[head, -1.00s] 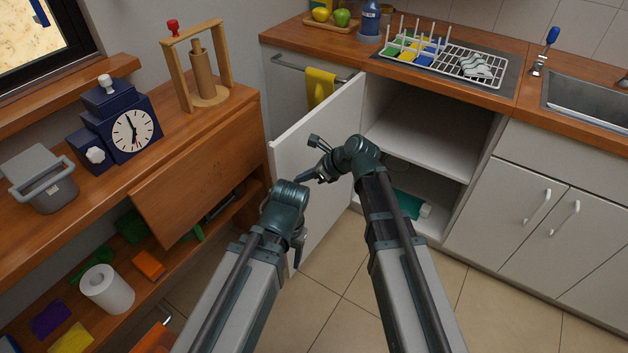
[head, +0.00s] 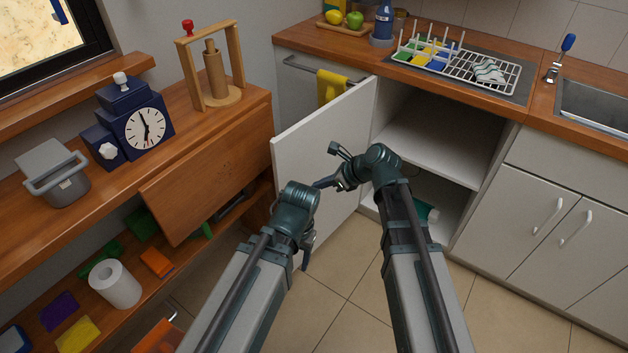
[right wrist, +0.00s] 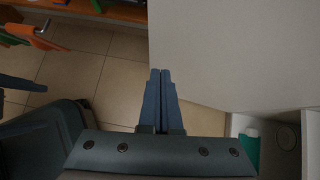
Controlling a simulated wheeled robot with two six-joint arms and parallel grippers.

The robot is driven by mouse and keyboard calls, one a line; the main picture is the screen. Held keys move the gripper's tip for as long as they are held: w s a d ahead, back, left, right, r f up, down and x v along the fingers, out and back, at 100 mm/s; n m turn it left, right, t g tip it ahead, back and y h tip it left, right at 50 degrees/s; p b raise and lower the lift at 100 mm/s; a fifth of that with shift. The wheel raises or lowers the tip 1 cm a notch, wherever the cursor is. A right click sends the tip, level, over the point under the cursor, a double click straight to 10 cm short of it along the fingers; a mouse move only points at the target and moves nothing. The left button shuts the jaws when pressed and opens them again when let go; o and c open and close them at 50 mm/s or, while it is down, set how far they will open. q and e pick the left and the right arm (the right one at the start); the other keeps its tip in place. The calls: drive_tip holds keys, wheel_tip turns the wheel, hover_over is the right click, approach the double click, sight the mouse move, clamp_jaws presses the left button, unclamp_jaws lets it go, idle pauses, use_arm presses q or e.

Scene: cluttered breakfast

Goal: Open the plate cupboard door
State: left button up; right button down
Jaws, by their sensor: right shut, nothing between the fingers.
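The plate cupboard door (head: 312,150) is a white panel standing wide open, swung out to the left of the cupboard. The cupboard interior (head: 432,135) shows a shelf and a lower space. My right gripper (head: 322,183) is in front of the door's inner face. In the right wrist view its fingers (right wrist: 160,75) are shut and empty, with the fingertips beside the edge of the white door (right wrist: 235,55); I cannot tell whether they touch. My left gripper (head: 307,250) hangs low near the door's free edge, partly hidden by its wrist, and its jaws are unclear.
A wooden side unit (head: 205,180) with a drop panel stands close left of the door. A clock (head: 146,129) and a grey bin (head: 55,172) sit on it. A yellow towel (head: 331,87) hangs behind the door. The tiled floor (head: 345,290) is clear.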

use_arm(q)
wheel_tip(320, 180, up, 7)
drive_tip(key=p, duration=0.7)
use_arm(e)
drive_tip(key=s+v, duration=0.1)
drive_tip(key=v, duration=0.9)
drive_tip(key=shift+s, duration=0.55)
use_arm(q)
drive_tip(key=shift+d, duration=0.1)
use_arm(e)
drive_tip(key=s+f+n+g+h, duration=0.25)
drive_tip(key=s+n+h, duration=0.35)
drive_tip(key=n, duration=0.7)
drive_tip(key=s+f+n+g+h, duration=0.3)
drive_tip(key=s+n, duration=0.5)
drive_tip(key=n, duration=0.6)
use_arm(q)
wheel_tip(320, 180, up, 17)
drive_tip(key=p, duration=1.7)
use_arm(e)
wheel_tip(320, 180, up, 16)
drive_tip(key=t, duration=0.1)
drive_tip(key=shift+s+a, duration=0.15)
